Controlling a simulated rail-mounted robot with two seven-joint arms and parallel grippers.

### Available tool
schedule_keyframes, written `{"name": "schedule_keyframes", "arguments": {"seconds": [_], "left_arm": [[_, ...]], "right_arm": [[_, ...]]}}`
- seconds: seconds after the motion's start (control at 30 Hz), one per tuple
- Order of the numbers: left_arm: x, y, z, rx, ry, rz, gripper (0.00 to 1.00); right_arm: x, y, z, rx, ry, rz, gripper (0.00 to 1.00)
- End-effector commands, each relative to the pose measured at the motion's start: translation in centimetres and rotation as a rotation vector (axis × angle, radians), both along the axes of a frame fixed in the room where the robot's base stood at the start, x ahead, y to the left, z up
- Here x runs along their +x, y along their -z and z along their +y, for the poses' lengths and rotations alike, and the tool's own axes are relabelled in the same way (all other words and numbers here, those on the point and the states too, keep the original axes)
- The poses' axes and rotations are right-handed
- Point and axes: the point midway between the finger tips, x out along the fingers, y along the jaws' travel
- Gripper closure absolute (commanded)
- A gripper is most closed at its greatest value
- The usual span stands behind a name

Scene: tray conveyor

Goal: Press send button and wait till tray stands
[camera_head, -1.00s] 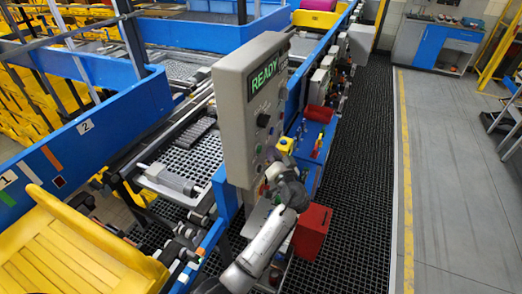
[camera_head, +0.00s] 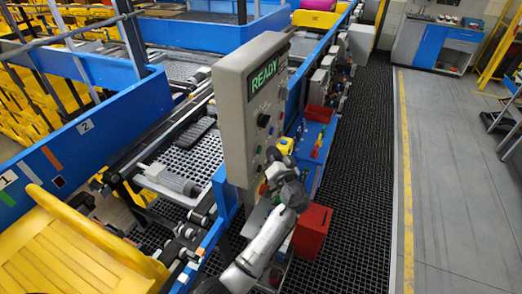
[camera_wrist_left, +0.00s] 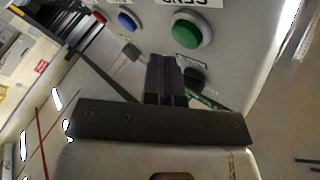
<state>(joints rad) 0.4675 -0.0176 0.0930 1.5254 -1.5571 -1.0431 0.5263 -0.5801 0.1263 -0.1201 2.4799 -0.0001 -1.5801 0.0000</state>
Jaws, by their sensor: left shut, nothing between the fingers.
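The grey control panel (camera_head: 236,120) stands upright in the middle of the head view, its green display (camera_head: 263,76) reading READY. My left gripper (camera_head: 273,158) is at the panel's lower buttons and hides some of them. In the left wrist view, its closed fingers (camera_wrist_left: 165,75) point at the panel, just below the green button (camera_wrist_left: 186,31) under a partly cut-off SEND label (camera_wrist_left: 188,3). I cannot tell whether they touch the panel. A blue button (camera_wrist_left: 128,20) is to the left. A yellow slatted tray (camera_head: 62,251) sits tilted at the lower left. My right gripper is out of view.
Behind the panel runs the roller conveyor with blue side rails (camera_head: 45,165). A red bin (camera_head: 312,230) is beside my left arm. A dark grated floor (camera_head: 352,190) and a clear grey floor (camera_head: 455,190) lie to the right.

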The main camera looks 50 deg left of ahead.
Motion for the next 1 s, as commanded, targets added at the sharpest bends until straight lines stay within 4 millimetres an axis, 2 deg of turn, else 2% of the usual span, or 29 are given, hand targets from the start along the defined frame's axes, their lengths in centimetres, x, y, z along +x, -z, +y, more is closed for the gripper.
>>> {"name": "schedule_keyframes", "arguments": {"seconds": [1.0], "left_arm": [[-0.32, 0.0, 0.8, 0.0, 0.0, 0.001, 1.0]], "right_arm": [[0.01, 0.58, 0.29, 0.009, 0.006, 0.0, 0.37]]}}
